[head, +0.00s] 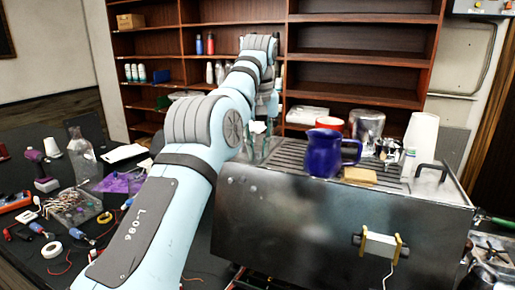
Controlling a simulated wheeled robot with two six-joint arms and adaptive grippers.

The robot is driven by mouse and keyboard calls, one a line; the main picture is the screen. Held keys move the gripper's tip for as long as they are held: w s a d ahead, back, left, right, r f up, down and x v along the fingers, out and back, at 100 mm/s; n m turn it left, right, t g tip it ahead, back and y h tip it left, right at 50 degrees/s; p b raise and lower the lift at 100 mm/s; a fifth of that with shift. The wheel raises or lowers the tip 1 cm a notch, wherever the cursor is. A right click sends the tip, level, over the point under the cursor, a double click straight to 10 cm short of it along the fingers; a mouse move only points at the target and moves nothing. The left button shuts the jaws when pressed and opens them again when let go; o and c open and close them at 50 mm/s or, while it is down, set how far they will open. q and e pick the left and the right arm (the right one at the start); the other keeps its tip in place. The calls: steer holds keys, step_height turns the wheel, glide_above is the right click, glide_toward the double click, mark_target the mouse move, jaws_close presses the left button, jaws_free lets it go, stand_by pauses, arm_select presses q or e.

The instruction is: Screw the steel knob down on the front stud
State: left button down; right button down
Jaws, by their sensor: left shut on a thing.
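My left arm reaches from the lower left up over the left end of a steel brewer housing (335,225). My left gripper (262,127) points down behind my forearm, near the housing's far left corner. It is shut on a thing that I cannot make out. I cannot pick out the steel knob or the front stud, so I cannot tell whether they touch. My right gripper is not in view.
Tools, wires and a clear bottle (82,158) crowd the dark table at left. Wooden shelves (350,55) stand behind.

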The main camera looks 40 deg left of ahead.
arm_select(q)
steer(key=m, duration=0.3)
steer(key=shift+a+f, duration=0.1)
steer(key=shift+f, duration=0.05)
steer(key=m, duration=0.2)
steer(key=m+h, duration=0.1)
steer(key=m, duration=0.2)
steer(key=shift+s+a+r+m+p, duration=0.1)
steer(key=shift+r+m+p, duration=0.1)
steer(key=shift+m+p, duration=0.1)
steer(key=m+p, duration=0.1)
steer(key=m, duration=0.2)
steer(key=shift+a+r, duration=0.1)
steer(key=shift+r, duration=0.05)
steer(key=shift+a+m+h+p, duration=0.1)
steer(key=shift+m+h+p, duration=0.3)
steer(key=shift+m, duration=0.5)
steer(key=c, duration=1.4)
jaws_free()
steer(key=o, duration=0.4)
steer(key=shift+f, duration=0.2)
